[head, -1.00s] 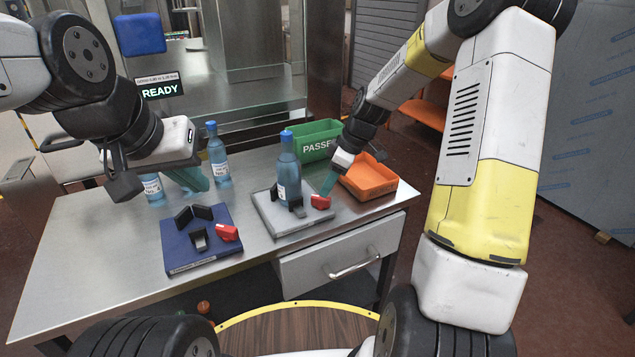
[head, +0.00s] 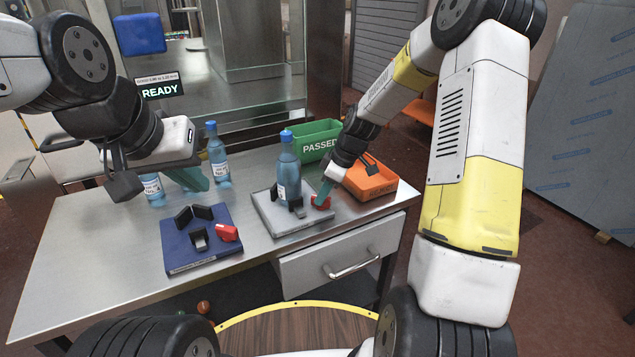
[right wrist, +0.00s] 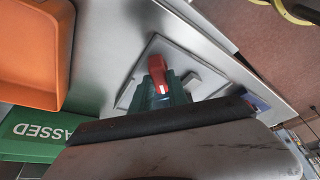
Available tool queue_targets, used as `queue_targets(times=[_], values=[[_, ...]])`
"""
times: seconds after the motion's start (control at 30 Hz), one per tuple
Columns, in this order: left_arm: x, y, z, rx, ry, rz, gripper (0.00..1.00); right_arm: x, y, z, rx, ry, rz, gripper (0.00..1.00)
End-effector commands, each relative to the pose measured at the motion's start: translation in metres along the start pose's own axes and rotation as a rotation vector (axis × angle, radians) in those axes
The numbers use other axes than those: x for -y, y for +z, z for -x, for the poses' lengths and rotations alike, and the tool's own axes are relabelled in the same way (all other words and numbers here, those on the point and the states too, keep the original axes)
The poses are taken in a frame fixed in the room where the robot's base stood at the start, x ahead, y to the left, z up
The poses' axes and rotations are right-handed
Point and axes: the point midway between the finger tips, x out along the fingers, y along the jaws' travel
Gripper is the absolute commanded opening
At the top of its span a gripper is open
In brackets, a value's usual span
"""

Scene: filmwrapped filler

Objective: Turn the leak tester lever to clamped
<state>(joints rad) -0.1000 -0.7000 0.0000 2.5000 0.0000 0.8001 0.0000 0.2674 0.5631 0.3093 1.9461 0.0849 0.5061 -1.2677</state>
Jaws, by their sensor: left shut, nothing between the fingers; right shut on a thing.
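The grey leak tester plate (head: 292,222) lies on the steel table, with a blue-capped bottle (head: 288,178) standing upright on it between dark clamp pieces. Its red lever (head: 320,202) is at the plate's right side. My right gripper (head: 324,190), with green fingers, is shut on the red lever. In the right wrist view the red lever (right wrist: 160,74) shows at the green fingertips (right wrist: 165,92), with the grey plate (right wrist: 137,75) behind it. My left gripper (head: 188,180) is shut and empty above the table at the left, beside two bottles.
A blue plate (head: 200,250) with dark blocks and its own red lever (head: 227,233) lies front left. An orange bin (head: 372,184) and a green PASSED bin (head: 318,138) stand behind and right of my right gripper. A READY sign (head: 160,91) hangs at the back. The table's front left is clear.

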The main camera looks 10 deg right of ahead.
Motion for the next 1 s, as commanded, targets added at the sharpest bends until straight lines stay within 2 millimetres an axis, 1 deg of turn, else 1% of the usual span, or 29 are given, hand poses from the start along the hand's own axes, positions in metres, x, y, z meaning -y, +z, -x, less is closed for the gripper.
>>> queue_targets(times=[0.27, 0.43, 1.0], values=[[0.0, 0.0, 0.0, 0.0, 0.0, 0.0, 0.0, 0.0001, 0.0001, 0.0007, 0.0, 0.017, -0.039, 0.0], [0.0, 0.0, 0.0, 0.0, 0.0, 0.0, 0.0, 0.0009, -0.0004, 0.0008, 0.001, 0.052, -0.12, 0.0], [0.0, 0.0, 0.0, 0.0, 0.0, 0.0, 0.0, 0.0047, -0.0036, 0.0, 0.0, 0.251, -0.592, 0.0]])
